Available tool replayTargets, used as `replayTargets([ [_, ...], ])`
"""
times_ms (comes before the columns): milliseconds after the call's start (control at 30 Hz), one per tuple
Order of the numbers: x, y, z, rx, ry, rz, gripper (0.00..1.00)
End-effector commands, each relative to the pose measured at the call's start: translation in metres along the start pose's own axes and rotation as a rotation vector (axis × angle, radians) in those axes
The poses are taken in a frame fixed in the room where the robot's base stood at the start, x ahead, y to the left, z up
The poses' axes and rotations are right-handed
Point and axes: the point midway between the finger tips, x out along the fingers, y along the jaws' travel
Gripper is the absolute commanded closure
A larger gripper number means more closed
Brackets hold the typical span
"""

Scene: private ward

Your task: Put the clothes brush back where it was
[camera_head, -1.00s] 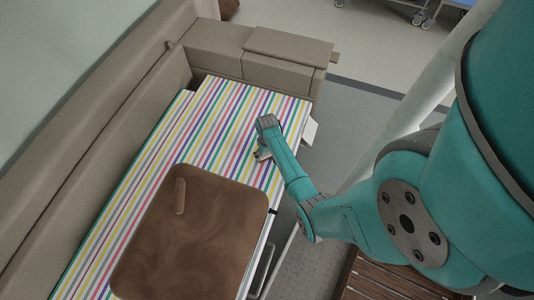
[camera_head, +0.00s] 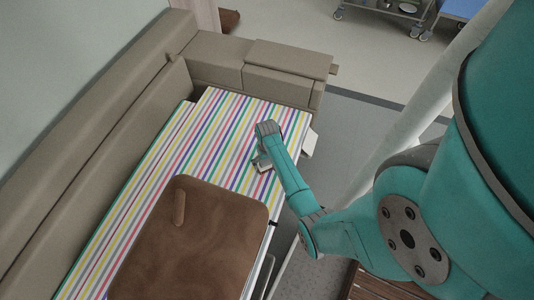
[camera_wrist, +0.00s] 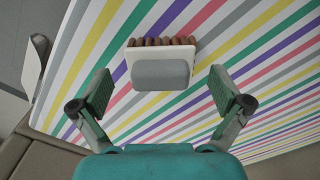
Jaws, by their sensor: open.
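In the wrist view, what looks like the clothes brush (camera_wrist: 160,74), with a grey pad, a white body and a row of brown tufts along its far edge, is at the striped cover. My gripper (camera_wrist: 160,92) is open, with one finger on each side of the brush and a gap to both. In the head view my gripper (camera_head: 262,162) is low over the striped cover (camera_head: 222,130), near its right edge. My arm hides most of the brush there.
A large brown cushion (camera_head: 210,245) lies on the cover, with a small brown oblong piece (camera_head: 179,208) on it. A beige padded back (camera_head: 85,155) runs along the left, and beige blocks (camera_head: 285,75) stand at the far end. Grey floor is open to the right.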

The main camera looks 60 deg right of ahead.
Motion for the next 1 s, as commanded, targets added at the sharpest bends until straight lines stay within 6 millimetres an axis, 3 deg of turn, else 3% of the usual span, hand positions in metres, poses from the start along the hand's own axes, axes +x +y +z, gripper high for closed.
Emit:
replayTargets([
  [200,-0.046,0.0,0.0,0.0,0.003,0.0,0.0],
  [400,-0.075,0.0,0.0,0.0,0.001,0.0,0.0],
  [600,-0.086,0.0,0.0,0.0,-0.001,0.0,0.0],
  [1000,-0.087,0.0,0.0,0.0,-0.001,0.0,0.0],
])
